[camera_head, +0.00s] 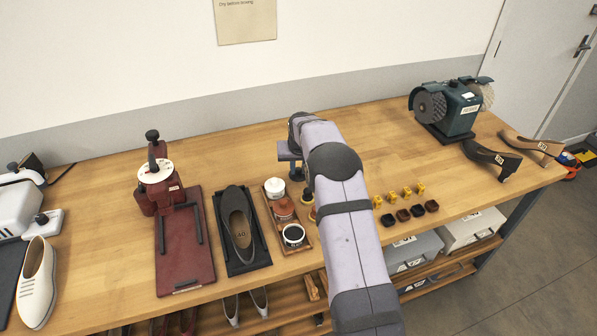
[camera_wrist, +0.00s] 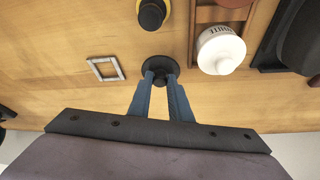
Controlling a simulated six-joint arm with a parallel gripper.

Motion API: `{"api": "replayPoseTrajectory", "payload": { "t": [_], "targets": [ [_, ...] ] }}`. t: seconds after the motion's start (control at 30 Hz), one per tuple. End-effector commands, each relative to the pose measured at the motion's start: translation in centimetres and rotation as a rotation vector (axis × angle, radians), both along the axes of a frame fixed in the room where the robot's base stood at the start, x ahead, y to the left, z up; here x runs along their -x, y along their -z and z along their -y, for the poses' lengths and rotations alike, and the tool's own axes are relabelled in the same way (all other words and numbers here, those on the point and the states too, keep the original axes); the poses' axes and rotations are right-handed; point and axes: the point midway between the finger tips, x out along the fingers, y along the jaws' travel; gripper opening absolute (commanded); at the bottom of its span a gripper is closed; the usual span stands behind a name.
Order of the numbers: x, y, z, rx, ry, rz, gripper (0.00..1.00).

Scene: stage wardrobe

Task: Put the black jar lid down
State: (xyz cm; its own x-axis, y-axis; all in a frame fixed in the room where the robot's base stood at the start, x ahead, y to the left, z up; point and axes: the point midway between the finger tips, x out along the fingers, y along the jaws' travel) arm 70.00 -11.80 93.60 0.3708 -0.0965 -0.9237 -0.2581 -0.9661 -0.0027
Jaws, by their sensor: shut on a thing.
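In the wrist view my gripper (camera_wrist: 161,78) is shut on the knob of the black jar lid (camera_wrist: 147,64), a round dark disc. The lid is over bare wood; I cannot tell whether it touches the table. In the head view my gripper (camera_head: 290,160) is partly hidden behind my arm, behind the jar tray, and the lid cannot be made out. The wooden tray (camera_head: 267,203) holds a white jar (camera_head: 274,187), a reddish-brown jar (camera_head: 283,209) and a dark-topped jar (camera_head: 293,235). The white jar also shows right of the lid in the wrist view (camera_wrist: 220,52).
A small square frame (camera_wrist: 105,69) lies left of the lid, and a yellow-and-black piece (camera_wrist: 152,14) is close above it. A shoe on a dark mat (camera_head: 237,225), a red press (camera_head: 160,185) and a grinder (camera_head: 450,107) stand on the table (camera_head: 375,135). The back middle is clear.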

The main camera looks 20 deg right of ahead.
Motion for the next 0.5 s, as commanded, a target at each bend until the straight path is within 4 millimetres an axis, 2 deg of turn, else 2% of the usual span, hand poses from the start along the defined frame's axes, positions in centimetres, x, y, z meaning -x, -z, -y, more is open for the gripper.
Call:
{"api": "replayPoseTrajectory", "payload": {
  "t": [0.2,0.5],
  "targets": [
    [0.0,2.2,0.0,0.0,0.0,-0.001,0.0],
    [0.0,2.4,0.0,0.0,0.0,0.001,0.0]
  ]
}}
